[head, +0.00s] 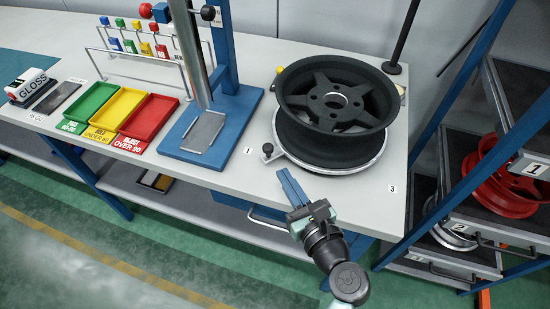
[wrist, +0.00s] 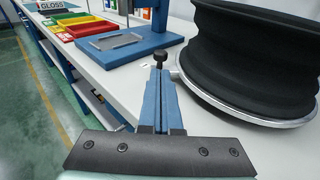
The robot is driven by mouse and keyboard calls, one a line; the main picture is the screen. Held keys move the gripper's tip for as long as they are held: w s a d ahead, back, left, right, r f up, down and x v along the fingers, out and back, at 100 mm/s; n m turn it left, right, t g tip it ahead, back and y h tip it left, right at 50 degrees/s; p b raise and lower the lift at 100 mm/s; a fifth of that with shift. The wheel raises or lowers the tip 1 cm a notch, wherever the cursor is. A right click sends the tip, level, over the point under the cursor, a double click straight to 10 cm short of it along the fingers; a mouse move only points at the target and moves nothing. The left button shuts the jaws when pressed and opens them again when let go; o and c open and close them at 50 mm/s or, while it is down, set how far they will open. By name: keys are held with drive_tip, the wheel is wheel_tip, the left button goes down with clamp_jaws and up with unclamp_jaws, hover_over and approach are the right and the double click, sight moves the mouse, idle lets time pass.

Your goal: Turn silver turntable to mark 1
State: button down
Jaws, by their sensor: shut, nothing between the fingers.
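The silver turntable (head: 365,168) shows as a round metal rim under a black wheel (head: 338,103) on the grey bench; the wheel hides most of it. The rim also shows in the wrist view (wrist: 228,113). A black knob (head: 267,149) stands at the rim's left front, close to the bench label 1 (head: 248,152). Label 3 (head: 393,189) is at the right of the turntable. My gripper (head: 290,184) is shut and empty at the bench's front edge, in front of the knob. In the wrist view the knob (wrist: 160,57) appears just beyond the fingertips (wrist: 159,76); I cannot tell whether they touch.
A blue press stand (head: 212,130) with a steel column is left of the turntable. Green, yellow and red trays (head: 148,122) lie further left. A blue rack (head: 470,180) with wheels in drawers stands at the right.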

sight(261, 156)
drive_tip(key=x, duration=0.5)
drive_tip(key=shift+w+a, duration=0.15)
drive_tip(key=shift+w, duration=0.25)
drive_tip(key=w+a, duration=0.1)
drive_tip(key=w, duration=0.1)
drive_tip(key=w+a+p, duration=0.1)
drive_tip(key=w+a, duration=0.1)
drive_tip(key=shift+w+a, duration=0.15)
